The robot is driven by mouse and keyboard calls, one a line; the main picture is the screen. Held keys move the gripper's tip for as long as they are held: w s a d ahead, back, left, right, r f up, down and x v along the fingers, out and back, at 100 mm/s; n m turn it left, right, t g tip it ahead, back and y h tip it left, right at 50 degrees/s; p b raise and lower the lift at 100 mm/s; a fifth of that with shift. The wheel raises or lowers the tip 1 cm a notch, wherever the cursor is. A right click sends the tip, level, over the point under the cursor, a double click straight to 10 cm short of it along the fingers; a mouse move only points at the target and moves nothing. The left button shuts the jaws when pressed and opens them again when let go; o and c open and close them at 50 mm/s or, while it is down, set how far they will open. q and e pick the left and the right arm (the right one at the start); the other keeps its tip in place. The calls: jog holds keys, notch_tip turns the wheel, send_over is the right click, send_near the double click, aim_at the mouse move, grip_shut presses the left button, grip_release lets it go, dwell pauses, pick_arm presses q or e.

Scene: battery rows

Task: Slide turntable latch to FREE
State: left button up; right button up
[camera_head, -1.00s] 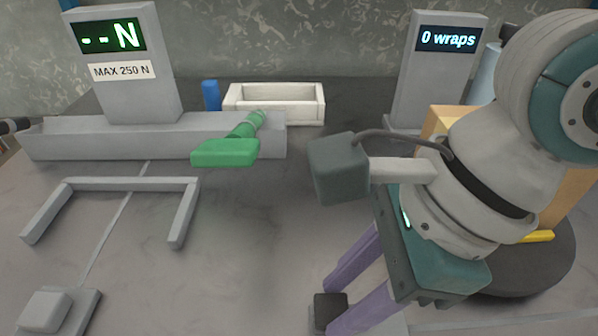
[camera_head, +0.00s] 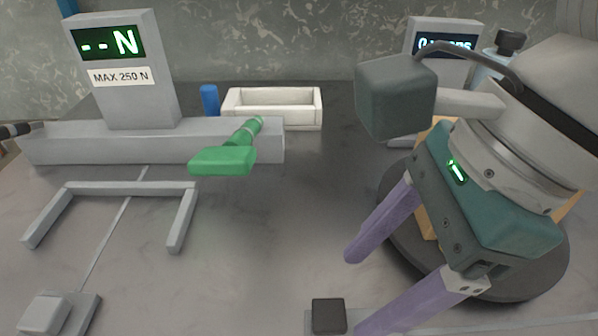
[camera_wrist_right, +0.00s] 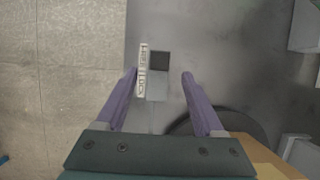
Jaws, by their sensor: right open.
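The latch is a small dark block (camera_head: 328,316) on a grey plate at the bottom edge of the head view. In the right wrist view the dark block (camera_wrist_right: 159,61) sits at the far end of a short light-grey track (camera_wrist_right: 157,90). A white label (camera_wrist_right: 143,70) with two small words, hard to read, runs along its left side. The dark round turntable (camera_head: 545,268) is behind my right gripper. My right gripper (camera_head: 358,292) is open and empty, its purple fingers pointing down. In the wrist view, the block and track appear between the fingers, with no visible contact. My left gripper is not seen.
A tan box (camera_head: 425,220) stands on the turntable, largely hidden by my right arm. A green handle (camera_head: 223,161) and grey rail (camera_head: 100,145) lie left, with a white tray (camera_head: 275,121) behind. The middle of the table is clear.

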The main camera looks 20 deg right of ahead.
jog(key=v, duration=0.5)
jog(key=shift+r, duration=0.1)
